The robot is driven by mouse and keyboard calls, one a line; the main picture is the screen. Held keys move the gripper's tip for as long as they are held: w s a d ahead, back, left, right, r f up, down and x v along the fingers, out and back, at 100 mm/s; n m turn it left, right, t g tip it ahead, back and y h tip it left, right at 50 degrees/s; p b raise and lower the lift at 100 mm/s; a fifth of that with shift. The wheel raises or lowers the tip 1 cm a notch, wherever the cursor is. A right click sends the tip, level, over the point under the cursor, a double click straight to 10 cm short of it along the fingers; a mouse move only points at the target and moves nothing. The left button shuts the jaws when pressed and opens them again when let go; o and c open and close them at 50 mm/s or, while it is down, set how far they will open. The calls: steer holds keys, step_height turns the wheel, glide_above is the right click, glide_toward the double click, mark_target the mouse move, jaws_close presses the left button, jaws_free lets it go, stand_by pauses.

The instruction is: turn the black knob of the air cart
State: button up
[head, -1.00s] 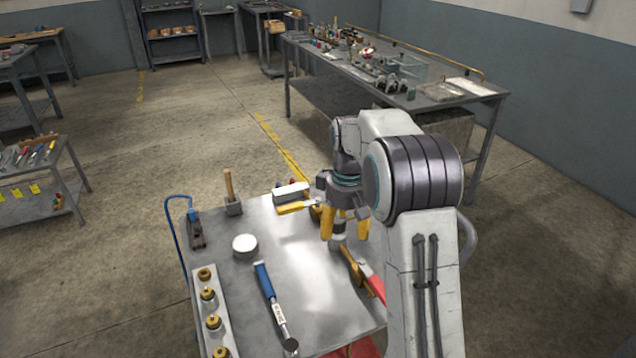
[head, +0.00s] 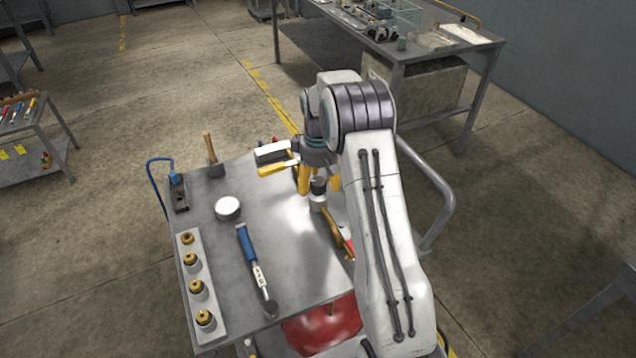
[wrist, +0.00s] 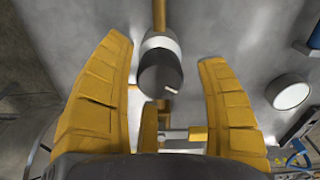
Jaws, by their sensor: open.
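The black knob (head: 318,185) sits on a light grey collar near the right side of the air cart's grey metal top (head: 290,235). The knob also shows in the wrist view (wrist: 160,75), with a small white mark on its face and a brass pipe behind it. My gripper (head: 318,188) is open, with its yellow fingers on either side of the knob in the picture. In the wrist view my gripper (wrist: 162,58) has a visible gap on both sides of the knob, with no contact seen. Whether the fingertips are level with the knob I cannot tell.
On the cart top are a blue-handled wrench (head: 256,268), a white round piece (head: 228,208), a row of brass fittings (head: 194,262), a mallet (head: 211,150) and a yellow-and-grey block (head: 275,160). A red lever (head: 349,247) lies close to the knob. A bent rail (head: 445,205) stands at right.

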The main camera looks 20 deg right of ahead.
mark_target(318, 181)
steer(key=shift+f, duration=0.45)
steer(key=c, duration=1.2)
steer(key=shift+m+b, duration=0.3)
steer(key=shift+m, duration=2)
steer(key=shift+s, duration=0.1)
steer(key=o, duration=1.2)
step_height(318, 181, up, 12)
